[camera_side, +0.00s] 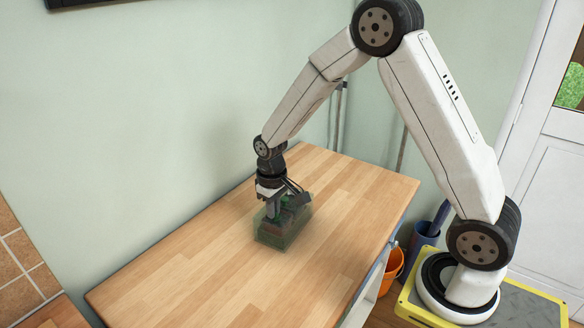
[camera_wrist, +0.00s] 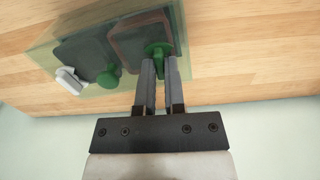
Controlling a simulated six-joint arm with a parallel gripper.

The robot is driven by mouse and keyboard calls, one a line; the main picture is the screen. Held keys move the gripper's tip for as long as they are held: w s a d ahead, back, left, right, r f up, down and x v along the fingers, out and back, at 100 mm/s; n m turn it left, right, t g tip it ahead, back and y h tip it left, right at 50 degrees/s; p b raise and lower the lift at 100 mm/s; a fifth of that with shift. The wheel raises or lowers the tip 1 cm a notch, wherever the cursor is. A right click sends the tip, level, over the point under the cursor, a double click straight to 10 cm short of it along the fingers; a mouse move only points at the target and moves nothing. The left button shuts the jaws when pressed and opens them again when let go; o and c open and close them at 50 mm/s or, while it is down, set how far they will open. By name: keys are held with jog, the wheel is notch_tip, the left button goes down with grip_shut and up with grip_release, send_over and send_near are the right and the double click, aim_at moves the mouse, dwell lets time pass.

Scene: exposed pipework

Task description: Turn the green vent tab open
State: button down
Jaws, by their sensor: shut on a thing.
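The green vent tab (camera_wrist: 158,50) shows in the wrist view between my gripper's fingertips, with its wider green part just beyond them. My gripper (camera_wrist: 159,62) is shut on this tab, one finger on each side. The tab sits on a dark panel inside a translucent green housing (camera_wrist: 103,84). In the side view my gripper (camera_side: 272,215) points down into the same housing (camera_side: 267,239) on the wooden table. The fingers hide part of the tab there, and its turn angle is hard to tell.
A second, round green knob (camera_wrist: 108,77) and a white lever-like part (camera_wrist: 69,80) sit beside the tab on the housing. The wooden tabletop (camera_side: 200,270) around the housing is clear. A pale wall (camera_side: 130,130) stands behind the table. An orange bucket (camera_side: 392,268) is on the floor at right.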

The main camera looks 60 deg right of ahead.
jog(key=m, duration=0.8)
jog(key=shift+m, duration=0.4)
jog(key=m, duration=0.4)
jog(key=shift+m, duration=1.9)
jog(key=c, duration=0.7)
grip_release()
jog(key=shift+r, duration=3.95)
